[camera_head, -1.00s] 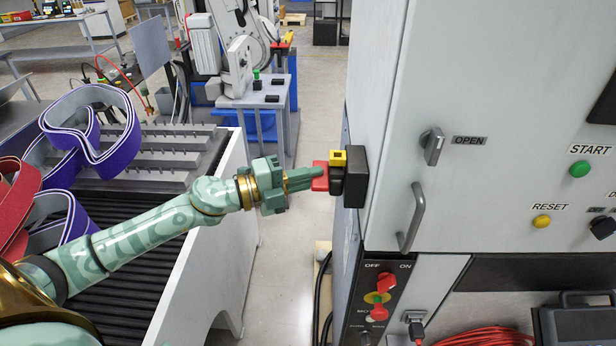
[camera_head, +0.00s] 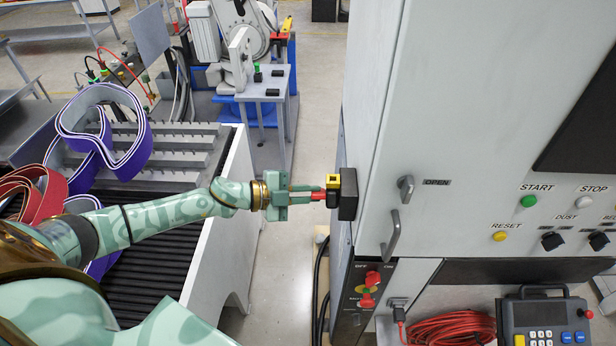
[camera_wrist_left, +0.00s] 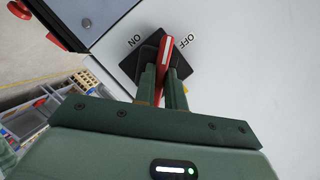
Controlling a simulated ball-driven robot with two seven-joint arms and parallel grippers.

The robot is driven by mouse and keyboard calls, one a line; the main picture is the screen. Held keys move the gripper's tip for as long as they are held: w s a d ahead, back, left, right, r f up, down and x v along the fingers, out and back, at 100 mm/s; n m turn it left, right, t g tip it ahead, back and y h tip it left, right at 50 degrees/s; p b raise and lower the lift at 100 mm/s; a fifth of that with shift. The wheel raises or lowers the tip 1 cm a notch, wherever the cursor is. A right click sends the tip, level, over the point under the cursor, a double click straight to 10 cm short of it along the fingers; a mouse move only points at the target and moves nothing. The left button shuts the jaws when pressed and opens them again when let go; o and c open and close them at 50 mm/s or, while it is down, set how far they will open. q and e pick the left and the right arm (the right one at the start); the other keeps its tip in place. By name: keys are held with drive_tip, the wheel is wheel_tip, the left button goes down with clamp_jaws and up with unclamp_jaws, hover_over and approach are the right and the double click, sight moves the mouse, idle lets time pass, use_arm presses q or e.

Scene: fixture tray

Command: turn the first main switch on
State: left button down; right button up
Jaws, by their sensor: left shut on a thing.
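A red switch handle (camera_head: 318,196) sticks out from a black box with a yellow top piece (camera_head: 334,178) on the cabinet's left side. My left gripper (camera_head: 308,194) is shut on this handle. In the left wrist view the red handle (camera_wrist_left: 166,52) sits between the fingers (camera_wrist_left: 161,78) on a black plate (camera_wrist_left: 150,57). Its tip lies between the ON and OFF labels, nearer OFF. Lower on the cabinet, a dark OFF/ON panel (camera_head: 376,264) carries more red knobs (camera_head: 372,279). My right gripper is not in view.
The grey cabinet (camera_head: 450,110) fills the right side, with a door handle (camera_head: 391,237) and buttons. A conveyor with a white side wall (camera_head: 236,190) runs under my left arm. Purple-edged belts (camera_head: 128,95) lie on it. A red cable coil (camera_head: 450,329) lies low right.

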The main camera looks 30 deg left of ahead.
use_arm(q)
drive_tip(key=shift+w+a+r+n+g+h+p, duration=0.15)
drive_tip(key=shift+n+g+h+p, duration=0.15)
drive_tip(key=shift+n+g+p, duration=1.2)
drive_tip(key=shift+w+n+g+h+p, duration=0.25)
drive_tip(key=shift+n+g+p, duration=0.6)
drive_tip(key=shift+n, duration=1.15)
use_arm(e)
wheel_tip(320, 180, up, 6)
use_arm(q)
drive_tip(key=shift+s, duration=0.1)
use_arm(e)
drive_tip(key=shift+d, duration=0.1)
use_arm(q)
drive_tip(key=c, duration=1.5)
unclamp_jaws()
drive_tip(key=shift+o, duration=0.2)
drive_tip(key=b+v, duration=0.4)
drive_tip(key=v, duration=1.2)
drive_tip(key=shift+a, duration=0.2)
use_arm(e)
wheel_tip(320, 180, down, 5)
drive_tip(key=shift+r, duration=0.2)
